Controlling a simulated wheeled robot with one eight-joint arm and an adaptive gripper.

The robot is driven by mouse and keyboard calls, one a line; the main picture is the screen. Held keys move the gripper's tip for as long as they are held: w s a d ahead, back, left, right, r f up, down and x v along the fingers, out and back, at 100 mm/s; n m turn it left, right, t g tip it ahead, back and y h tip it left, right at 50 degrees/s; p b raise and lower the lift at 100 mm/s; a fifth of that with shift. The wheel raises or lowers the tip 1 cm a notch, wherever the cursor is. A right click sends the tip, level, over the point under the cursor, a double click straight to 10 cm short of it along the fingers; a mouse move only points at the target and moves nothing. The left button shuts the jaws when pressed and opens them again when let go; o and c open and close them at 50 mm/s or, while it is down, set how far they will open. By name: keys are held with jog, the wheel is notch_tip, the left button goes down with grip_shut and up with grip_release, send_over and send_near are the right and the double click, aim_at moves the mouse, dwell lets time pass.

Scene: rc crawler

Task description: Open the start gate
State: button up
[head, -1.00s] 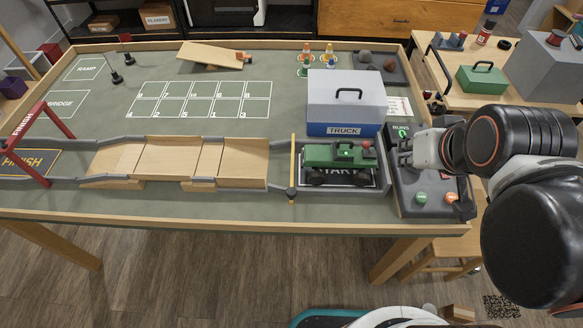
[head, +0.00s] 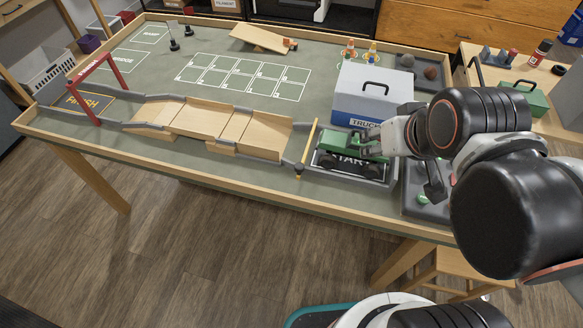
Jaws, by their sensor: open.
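The start gate (head: 308,146) is a yellow bar with a dark pivot at its near end. It lies across the track lane between the wooden track and the START pad (head: 343,166). The green truck (head: 344,148) stands on the pad, just right of the gate. My gripper (head: 388,148) is open at the truck's right end, hiding part of it. I cannot tell whether it touches the truck. The gate is clear of my gripper, to its left.
A blue and grey TRUCK box (head: 368,97) stands behind the truck. The wooden track (head: 210,121) leads left to the red FINISH arch (head: 92,88). A dark control panel (head: 412,200) with a green button (head: 423,198) sits below my gripper, partly hidden by my arm.

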jog(key=m+g+p, duration=0.5)
jog(key=m+g, duration=0.2)
jog(key=m, duration=0.6)
send_over(299, 166)
notch_tip(299, 166, down, 10)
notch_tip(299, 166, down, 12)
jog(key=b, duration=0.5)
jog(key=shift+f, duration=0.25)
